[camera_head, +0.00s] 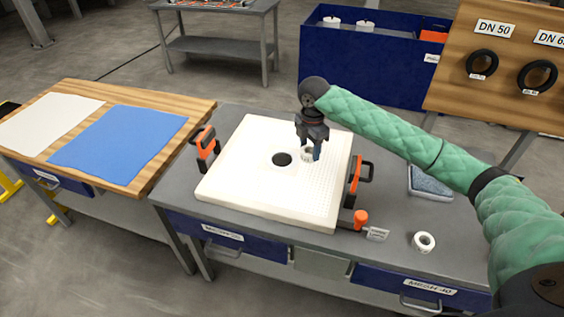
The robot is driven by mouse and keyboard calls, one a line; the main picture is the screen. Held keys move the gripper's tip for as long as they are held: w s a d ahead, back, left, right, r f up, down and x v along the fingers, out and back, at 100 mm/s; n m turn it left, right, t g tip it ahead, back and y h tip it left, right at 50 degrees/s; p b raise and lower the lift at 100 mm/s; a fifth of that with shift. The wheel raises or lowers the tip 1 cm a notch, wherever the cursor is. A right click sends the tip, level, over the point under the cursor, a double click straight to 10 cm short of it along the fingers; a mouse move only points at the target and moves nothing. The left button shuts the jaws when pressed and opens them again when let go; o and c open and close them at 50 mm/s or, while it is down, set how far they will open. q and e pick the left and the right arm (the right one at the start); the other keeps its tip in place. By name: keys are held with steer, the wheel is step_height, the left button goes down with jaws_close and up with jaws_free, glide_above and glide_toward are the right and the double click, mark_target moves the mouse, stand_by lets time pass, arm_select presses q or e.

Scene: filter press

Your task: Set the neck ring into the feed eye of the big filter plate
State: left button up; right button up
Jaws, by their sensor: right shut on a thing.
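The big filter plate (245,187) is a thick white square slab lying flat on the grey workbench. Its feed eye (282,159) is a round dark hole near the middle of the plate. My right gripper (312,152) is over the plate, just right of the feed eye. It is shut on a small pale ring, the neck ring (307,156), partly hidden by the fingers. The ring is beside the hole, not in it; I cannot tell whether it touches the plate. My left gripper is not in view.
Orange and black clamps (206,148) flank the plate on both sides. A white tape roll (424,242) and a grey-blue tray (430,180) lie on the bench at right. A wooden table (175,125) with white and blue sheets stands at left.

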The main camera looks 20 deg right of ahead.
steer(key=w+d+r+n, duration=0.2)
steer(key=w+d+n, duration=0.1)
steer(key=n, duration=0.5)
steer(key=w+a+f+p, duration=0.1)
steer(key=w+a+f, duration=0.1)
steer(key=a, duration=0.1)
steer(key=w+a+f+p, duration=0.2)
steer(key=a, duration=0.1)
steer(key=w+a+f+p, duration=0.1)
steer(key=w+a+f, duration=0.1)
steer(key=shift+w+a+f, duration=0.2)
steer(key=shift+w+a, duration=0.05)
steer(key=shift+a, duration=0.15)
steer(key=shift+w+a+f, duration=0.15)
steer(key=shift+f, duration=0.15)
steer(key=shift+f+p, duration=0.9)
steer(key=shift+f, duration=0.9)
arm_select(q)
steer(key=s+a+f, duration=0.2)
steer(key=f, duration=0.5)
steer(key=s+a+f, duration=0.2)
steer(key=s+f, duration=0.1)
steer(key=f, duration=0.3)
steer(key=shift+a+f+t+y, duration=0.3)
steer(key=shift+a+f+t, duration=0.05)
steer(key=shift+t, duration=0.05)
arm_select(e)
steer(key=shift+f, duration=0.15)
